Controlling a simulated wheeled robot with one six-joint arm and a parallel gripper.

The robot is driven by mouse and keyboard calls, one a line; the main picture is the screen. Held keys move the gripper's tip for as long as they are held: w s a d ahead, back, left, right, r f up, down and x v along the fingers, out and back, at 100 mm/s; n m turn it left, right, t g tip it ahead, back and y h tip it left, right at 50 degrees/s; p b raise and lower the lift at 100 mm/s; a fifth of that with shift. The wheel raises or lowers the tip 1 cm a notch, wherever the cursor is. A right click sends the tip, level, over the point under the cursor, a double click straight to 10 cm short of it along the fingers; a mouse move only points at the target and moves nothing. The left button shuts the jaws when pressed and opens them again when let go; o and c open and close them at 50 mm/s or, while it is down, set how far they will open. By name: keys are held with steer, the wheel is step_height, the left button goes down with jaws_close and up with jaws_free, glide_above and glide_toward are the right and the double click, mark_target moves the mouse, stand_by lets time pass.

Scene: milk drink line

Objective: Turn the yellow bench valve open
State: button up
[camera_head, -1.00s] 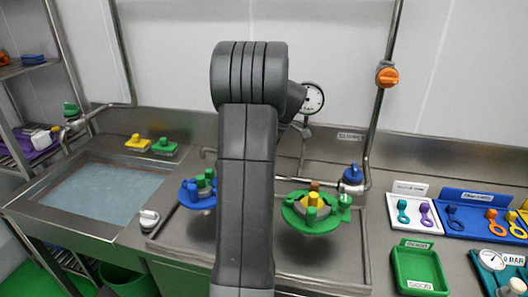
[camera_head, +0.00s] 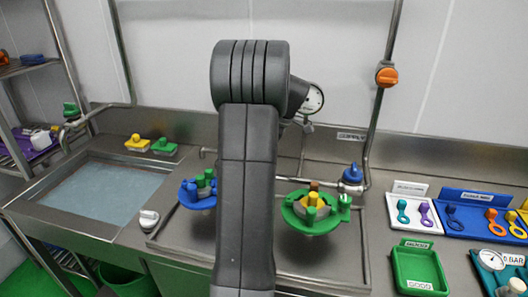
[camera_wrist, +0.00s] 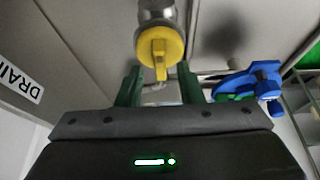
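The yellow valve (camera_wrist: 160,50) shows in the wrist view as a round yellow knob with a raised bar handle, on the end of a metal pipe. My gripper (camera_wrist: 160,75) has two dark green fingers spread apart, one on each side of the lower part of the knob. A gap shows between each finger and the handle, so it is open and holds nothing. In the head view my arm hides both the gripper and this valve.
A DRAIN label (camera_wrist: 22,80) lies left in the wrist view. A blue wheel-shaped piece (camera_wrist: 240,84) is close on the right. In the head view, a green wheel-shaped fixture (camera_head: 312,222), a blue valve (camera_head: 352,175) and an orange valve (camera_head: 387,75) stand right of my arm.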

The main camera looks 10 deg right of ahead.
steer(key=v, duration=1.2)
steer(key=shift+d, duration=0.15)
steer(key=x, duration=1.3)
steer(key=shift+a+f, duration=0.3)
steer(key=shift+f, duration=0.2)
steer(key=shift+w+r+m, duration=0.1)
steer(key=shift+m, duration=0.3)
steer(key=shift+s+r+m+t, duration=0.1)
steer(key=shift+s+m+t, duration=0.1)
steer(key=shift+m+t, duration=0.5)
steer(key=m+h, duration=0.1)
steer(key=m, duration=0.1)
steer(key=m+t, duration=0.1)
steer(key=m, duration=0.2)
steer(key=shift+a+m+h, duration=0.15)
steer(key=shift+m+h, duration=0.15)
steer(key=shift+h, duration=0.1)
